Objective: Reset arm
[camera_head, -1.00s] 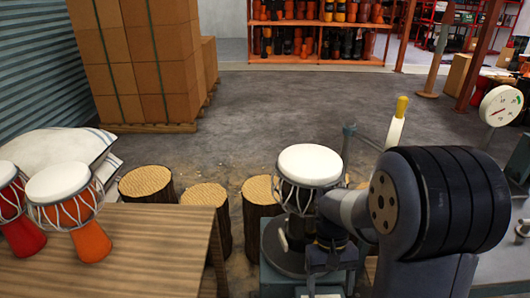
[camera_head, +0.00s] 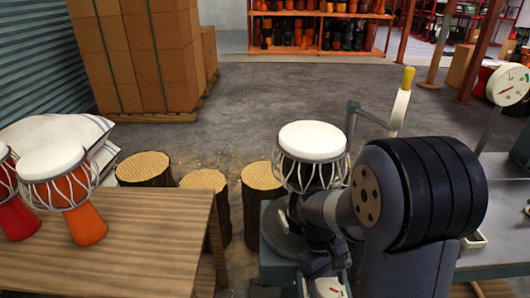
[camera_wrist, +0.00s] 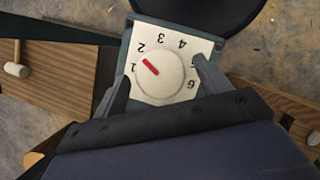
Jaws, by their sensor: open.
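My gripper (camera_wrist: 163,82) is open and empty in the wrist view. Its two fingers stand on either side of a white dial (camera_wrist: 168,88) with numbers and a red pointer aimed between 1 and 2. I cannot tell whether the fingers touch the dial's plate. In the head view my gripper (camera_head: 325,262) points down, partly hidden by my own arm, above the same dial (camera_head: 328,289). A white-topped drum (camera_head: 312,141) stands upright just behind my gripper on a grey round base (camera_head: 276,234).
Two orange-red drums (camera_head: 84,225) stand on the wooden table (camera_head: 130,248) at left. Several log stumps (camera_head: 262,177) stand behind. A round gauge (camera_head: 508,85) is at right. The wrist view shows a mallet (camera_wrist: 17,66).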

